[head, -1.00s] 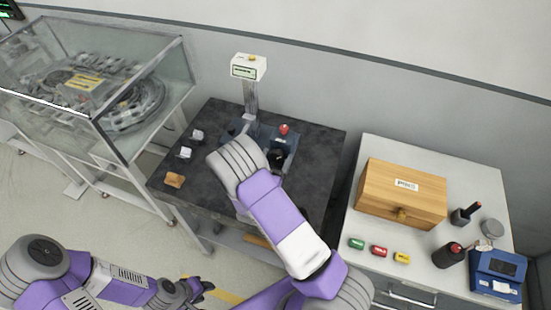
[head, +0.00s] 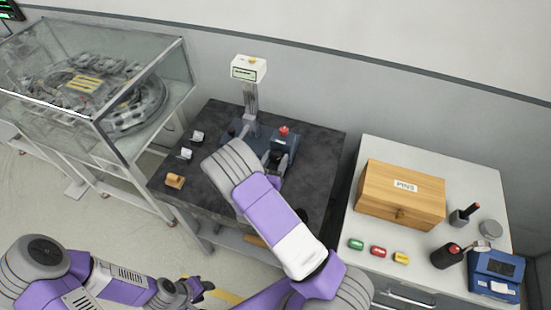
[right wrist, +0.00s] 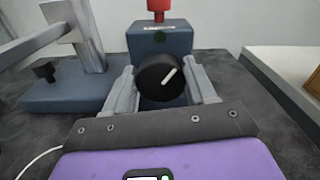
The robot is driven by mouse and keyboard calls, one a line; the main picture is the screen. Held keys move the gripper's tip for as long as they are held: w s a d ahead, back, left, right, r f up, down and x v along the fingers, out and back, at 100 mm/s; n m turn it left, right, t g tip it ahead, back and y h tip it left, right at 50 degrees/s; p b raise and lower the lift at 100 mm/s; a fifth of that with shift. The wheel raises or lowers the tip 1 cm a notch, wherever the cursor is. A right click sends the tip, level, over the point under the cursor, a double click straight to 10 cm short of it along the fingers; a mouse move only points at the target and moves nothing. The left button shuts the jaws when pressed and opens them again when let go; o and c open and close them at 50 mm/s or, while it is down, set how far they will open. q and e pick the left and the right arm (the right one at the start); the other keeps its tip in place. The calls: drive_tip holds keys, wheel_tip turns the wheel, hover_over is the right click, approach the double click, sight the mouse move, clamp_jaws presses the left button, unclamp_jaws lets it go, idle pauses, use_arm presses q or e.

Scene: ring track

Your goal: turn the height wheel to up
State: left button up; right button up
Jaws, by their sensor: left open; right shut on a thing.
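The height wheel (right wrist: 152,82) is a round black knob with a white mark that points up and to the right in the right wrist view. It sits on the front of a blue box (right wrist: 140,38) with a red button on top. My right gripper (right wrist: 163,84) is shut on the wheel, with one grey finger on each side. In the head view the right gripper (head: 279,160) is at the blue box (head: 290,141), and its fingers and my arm largely hide the wheel. My left gripper (head: 197,289) is open and empty, low and away from the dark table.
A column with a white display (head: 248,68) stands behind the wheel on the dark table (head: 215,120). A glass case (head: 150,65) over a ring track is at left. A white bench at right holds a wooden PINS box (head: 385,195) and several small items.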

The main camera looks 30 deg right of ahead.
drive_tip(key=n+p, duration=0.2)
drive_tip(key=n, duration=0.2)
drive_tip(key=shift+w+a, duration=0.1)
drive_tip(key=shift+f+n+p, duration=0.1)
drive_tip(key=shift+n+p, duration=0.8)
drive_tip(key=shift+n, duration=0.6)
drive_tip(key=o, duration=1)
drive_tip(key=shift+o, duration=0.2)
wheel_tip(320, 180, up, 10)
drive_tip(key=shift+p, duration=0.85)
